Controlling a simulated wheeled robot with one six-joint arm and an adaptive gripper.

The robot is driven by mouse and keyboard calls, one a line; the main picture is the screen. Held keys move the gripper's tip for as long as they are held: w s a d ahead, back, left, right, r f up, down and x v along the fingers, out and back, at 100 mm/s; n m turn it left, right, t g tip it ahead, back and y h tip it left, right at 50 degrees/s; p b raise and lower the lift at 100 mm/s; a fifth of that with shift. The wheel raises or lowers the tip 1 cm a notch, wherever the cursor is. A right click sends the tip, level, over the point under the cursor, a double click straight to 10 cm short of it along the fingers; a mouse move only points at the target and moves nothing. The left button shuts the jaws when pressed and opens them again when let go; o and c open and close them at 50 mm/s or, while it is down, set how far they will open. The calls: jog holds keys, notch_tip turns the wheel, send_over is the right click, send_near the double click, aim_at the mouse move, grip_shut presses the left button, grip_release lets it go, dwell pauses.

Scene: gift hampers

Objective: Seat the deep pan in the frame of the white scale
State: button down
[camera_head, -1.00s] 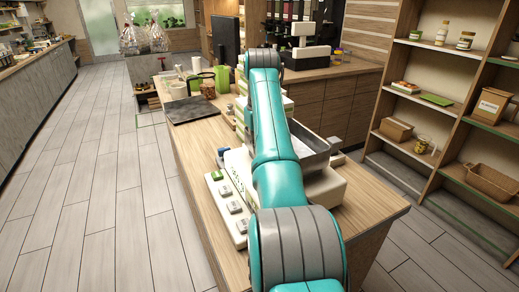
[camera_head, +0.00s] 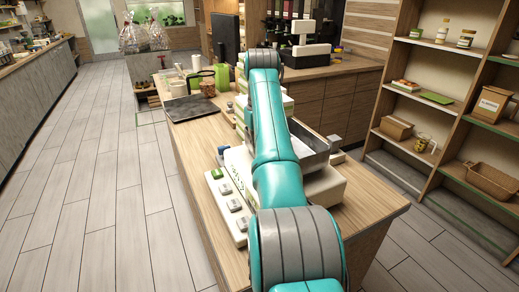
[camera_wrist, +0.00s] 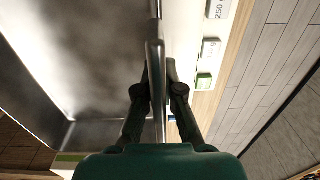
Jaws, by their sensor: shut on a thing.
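The deep pan (camera_head: 312,154) is a grey metal pan, partly hidden behind my arm in the head view. It is at the white scale (camera_head: 236,208), which has a row of keys on its left side. In the wrist view the pan's smooth inside (camera_wrist: 75,65) fills the left, and the scale's keyed edge (camera_wrist: 207,75) shows at right. My gripper (camera_wrist: 158,75) is shut on the pan's near wall, one finger on each side. My arm hides the gripper in the head view. I cannot tell whether the pan rests fully in the frame.
The scale stands on a wooden counter (camera_head: 190,165). Shelves (camera_head: 440,100) rise at right. Open floor lies left of the counter.

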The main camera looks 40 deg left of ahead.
jog(key=shift+f, duration=0.35)
dwell(1.3)
jog(key=c, duration=1.2)
grip_release()
jog(key=shift+c, duration=0.2)
jog(key=shift+r, duration=0.1)
jog(key=shift+r, duration=3.4)
jog(key=shift+w, duration=0.1)
